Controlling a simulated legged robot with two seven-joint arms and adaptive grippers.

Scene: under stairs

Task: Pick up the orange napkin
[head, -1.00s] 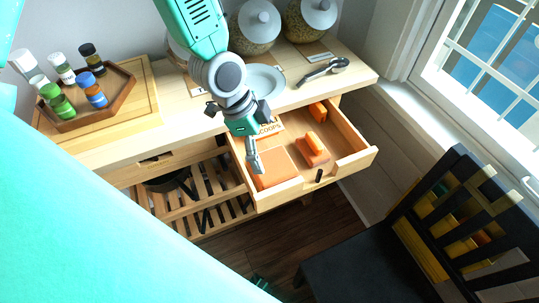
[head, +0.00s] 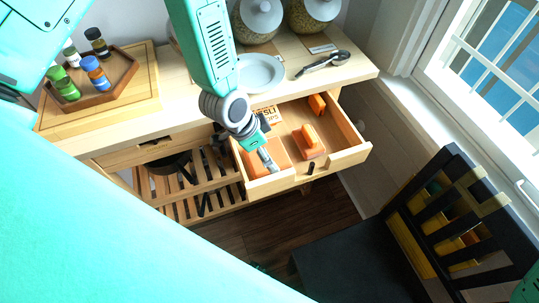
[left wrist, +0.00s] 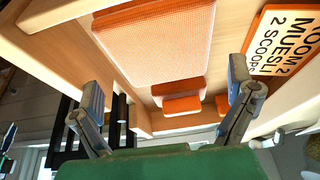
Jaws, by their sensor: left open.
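The orange napkin (head: 253,163) lies flat in the front left part of the open wooden drawer (head: 341,158). In the left wrist view the napkin (left wrist: 160,42) shows as a flat, finely patterned orange rectangle. My left gripper (head: 269,160) is over the drawer, above the napkin, and hides part of it. In the left wrist view its two fingers (left wrist: 165,105) are spread wide with nothing between them. I cannot tell how far the fingertips are above the napkin.
An orange block with a raised handle (head: 312,143) and a smaller orange item (head: 317,104) lie in the drawer. A lettered card (head: 268,114) lies at its back. Drawer walls surround the napkin. A plate (head: 262,75) and jars stand on the counter; a dark chair (head: 350,262) stands front right.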

